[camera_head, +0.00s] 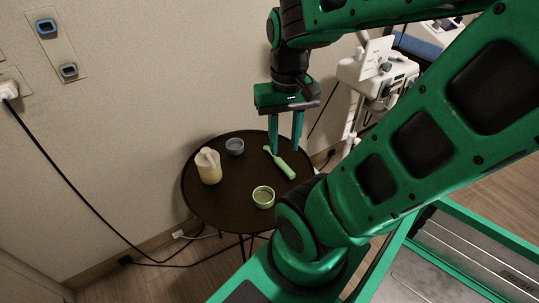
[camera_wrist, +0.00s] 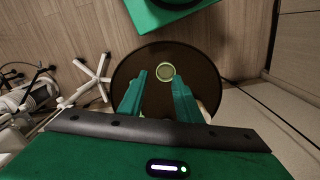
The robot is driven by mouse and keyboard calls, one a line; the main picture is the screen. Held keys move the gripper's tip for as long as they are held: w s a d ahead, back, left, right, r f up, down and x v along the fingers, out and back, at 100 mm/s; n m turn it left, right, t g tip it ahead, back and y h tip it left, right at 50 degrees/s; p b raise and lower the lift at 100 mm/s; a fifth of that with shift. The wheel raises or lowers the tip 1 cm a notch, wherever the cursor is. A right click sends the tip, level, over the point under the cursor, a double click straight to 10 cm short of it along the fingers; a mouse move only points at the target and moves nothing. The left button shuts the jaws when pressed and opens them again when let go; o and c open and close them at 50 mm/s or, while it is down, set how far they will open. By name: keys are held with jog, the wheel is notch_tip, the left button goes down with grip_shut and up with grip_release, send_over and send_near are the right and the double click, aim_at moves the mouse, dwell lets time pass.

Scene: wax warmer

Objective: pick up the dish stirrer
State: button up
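The light green dish stirrer (camera_head: 284,167) lies on the round dark table (camera_head: 222,204), right of the table's middle in the head view. It lies at a slant, with its thin end toward the back left and its wider end toward the front right. My gripper (camera_head: 285,151) points down over the table near the stirrer, its two green fingers apart with nothing seen between them. The left fingertip overlaps the stirrer's thin end in the picture; I cannot tell the height gap. In the wrist view my open fingers (camera_wrist: 159,76) show over the table, and I cannot make out the stirrer.
A green bowl (camera_head: 263,197) stands at the table's front, also in the wrist view (camera_wrist: 166,72). A grey bowl (camera_head: 235,146) and a cream jug (camera_head: 209,167) stand to the left. A wall borders the left; a white wheeled device (camera_head: 378,78) stands behind right.

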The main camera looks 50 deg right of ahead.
jog(key=o, duration=0.4)
jog(key=shift+s+r, duration=0.15)
jog(key=shift+s, duration=0.1)
jog(key=shift+c, duration=0.2)
jog(key=n, duration=0.3)
send_over(283, 163)
notch_tip(283, 163, down, 18)
jog(key=shift+a+f, duration=0.15)
jog(key=shift+f, duration=5.1)
jog(key=shift+f, duration=0.25)
jog(key=c, duration=1.1)
